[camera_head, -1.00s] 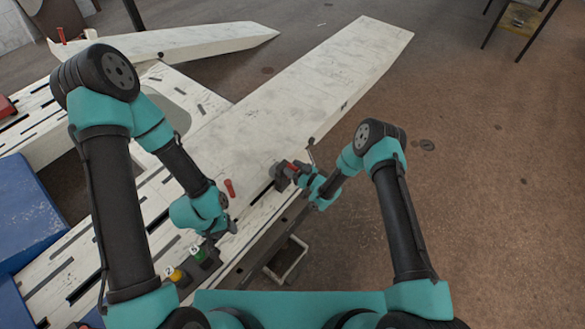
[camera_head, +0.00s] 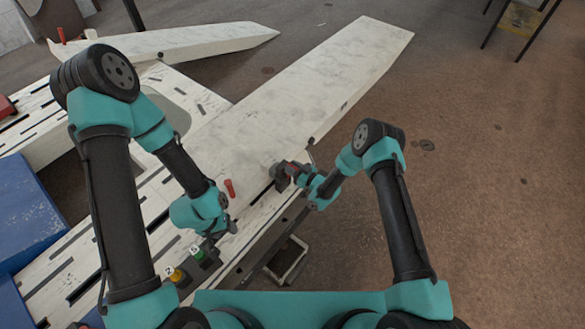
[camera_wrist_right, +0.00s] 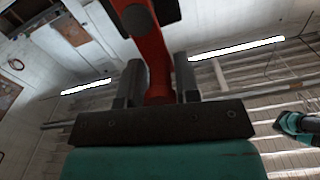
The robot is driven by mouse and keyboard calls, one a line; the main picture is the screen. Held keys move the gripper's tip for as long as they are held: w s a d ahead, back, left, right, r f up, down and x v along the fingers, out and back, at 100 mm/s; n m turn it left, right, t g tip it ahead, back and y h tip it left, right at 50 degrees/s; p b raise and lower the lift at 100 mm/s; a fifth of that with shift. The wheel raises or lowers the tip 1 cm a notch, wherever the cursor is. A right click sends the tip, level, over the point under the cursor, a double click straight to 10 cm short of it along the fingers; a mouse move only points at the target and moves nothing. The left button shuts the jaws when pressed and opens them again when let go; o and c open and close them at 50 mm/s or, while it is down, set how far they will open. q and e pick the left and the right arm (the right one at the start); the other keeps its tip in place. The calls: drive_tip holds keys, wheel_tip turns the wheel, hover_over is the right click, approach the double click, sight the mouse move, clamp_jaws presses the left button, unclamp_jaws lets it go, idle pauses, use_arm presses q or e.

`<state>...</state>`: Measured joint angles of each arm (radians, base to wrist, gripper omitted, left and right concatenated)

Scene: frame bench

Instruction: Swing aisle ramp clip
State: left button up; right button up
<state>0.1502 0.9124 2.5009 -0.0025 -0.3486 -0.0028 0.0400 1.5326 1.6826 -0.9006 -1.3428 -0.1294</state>
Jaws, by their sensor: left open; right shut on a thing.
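A long pale ramp panel (camera_head: 320,85) extends from the bench toward the upper right. At its near right edge is a dark grey clip block (camera_head: 280,178). My right gripper (camera_head: 299,174) is beside this block. In the right wrist view, my right gripper (camera_wrist_right: 153,92) is shut on a red lever (camera_wrist_right: 147,45), which runs up to a dark piece at the top edge. How the lever joins the clip is hidden. My left gripper (camera_head: 214,241) is open and low over the bench, left of the clip; its fingertips are hard to make out.
A small red handle (camera_head: 230,188) stands on the pale surface near my left gripper. Yellow (camera_head: 175,275) and green (camera_head: 197,253) numbered pieces sit on the bench edge. An open tray (camera_head: 288,262) is below the edge.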

drive_tip(key=shift+s+a+f+n, duration=0.1)
drive_tip(key=shift+s+a+n, duration=0.15)
drive_tip(key=shift+n, duration=0.15)
drive_tip(key=n, duration=0.2)
drive_tip(key=s+a+f+n, duration=0.1)
drive_tip(key=n, duration=0.2)
drive_tip(key=s+n, duration=0.1)
drive_tip(key=n, duration=0.1)
drive_tip(key=shift+s+a+f+n, duration=0.2)
drive_tip(key=shift+s+a+n, duration=0.1)
drive_tip(key=shift+a, duration=0.1)
drive_tip(key=n, duration=0.1)
drive_tip(key=f+n, duration=0.1)
drive_tip(key=n, duration=0.2)
drive_tip(key=shift+s+a+f, duration=0.3)
drive_tip(key=shift+s, duration=0.1)
drive_tip(key=shift+a+f+n, duration=0.1)
drive_tip(key=shift+f+n, duration=0.2)
drive_tip(key=shift+n, duration=0.6)
drive_tip(key=shift+f+n, duration=0.25)
drive_tip(key=shift+n, duration=0.65)
drive_tip(key=o, duration=0.9)
